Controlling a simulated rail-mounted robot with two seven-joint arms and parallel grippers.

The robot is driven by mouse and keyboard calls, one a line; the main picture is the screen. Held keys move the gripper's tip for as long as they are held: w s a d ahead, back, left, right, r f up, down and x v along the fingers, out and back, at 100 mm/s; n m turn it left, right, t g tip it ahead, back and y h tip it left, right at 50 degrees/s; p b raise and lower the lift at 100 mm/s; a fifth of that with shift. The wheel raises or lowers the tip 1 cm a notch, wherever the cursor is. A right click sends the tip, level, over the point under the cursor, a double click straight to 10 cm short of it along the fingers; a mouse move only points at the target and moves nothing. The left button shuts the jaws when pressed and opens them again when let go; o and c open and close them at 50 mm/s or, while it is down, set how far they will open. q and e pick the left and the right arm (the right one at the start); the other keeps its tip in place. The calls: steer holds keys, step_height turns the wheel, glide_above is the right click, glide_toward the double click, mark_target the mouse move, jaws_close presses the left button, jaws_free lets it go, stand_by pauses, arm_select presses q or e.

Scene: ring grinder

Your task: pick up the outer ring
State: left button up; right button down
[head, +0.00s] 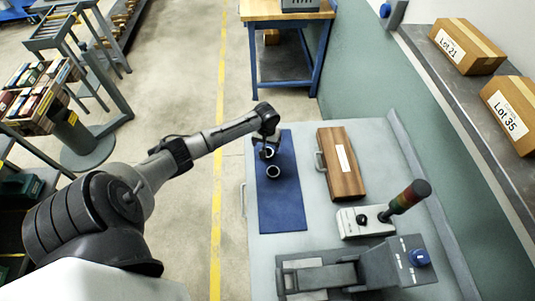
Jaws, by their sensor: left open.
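Two small round ring shapes show on the blue mat (283,205) on the grey workbench. The nearer ring (273,172) is dark-rimmed and lies flat near the mat's middle. The farther ring (269,152) is just beyond it, partly hidden by my gripper. I cannot tell for sure which of them is the outer ring. My left gripper (267,148) reaches in from the left and points down over the mat at the farther ring. It is open; whether its fingers touch that ring is too small to tell. My right gripper is not in view.
A wooden case (341,178) lies right of the mat. A control box (354,223) with a signal light (407,196) and a grey machine (345,275) with a blue knob stand nearer. Cardboard boxes (466,46) sit on the right shelf. The mat's near half is clear.

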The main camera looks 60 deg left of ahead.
mark_target(268, 155)
arm_select(q)
steer(key=shift+w+d+f, duration=0.15)
steer(key=shift+f, duration=2.45)
steer(key=shift+c, duration=0.3)
steer(key=c, duration=1)
steer(key=shift+r, duration=0.1)
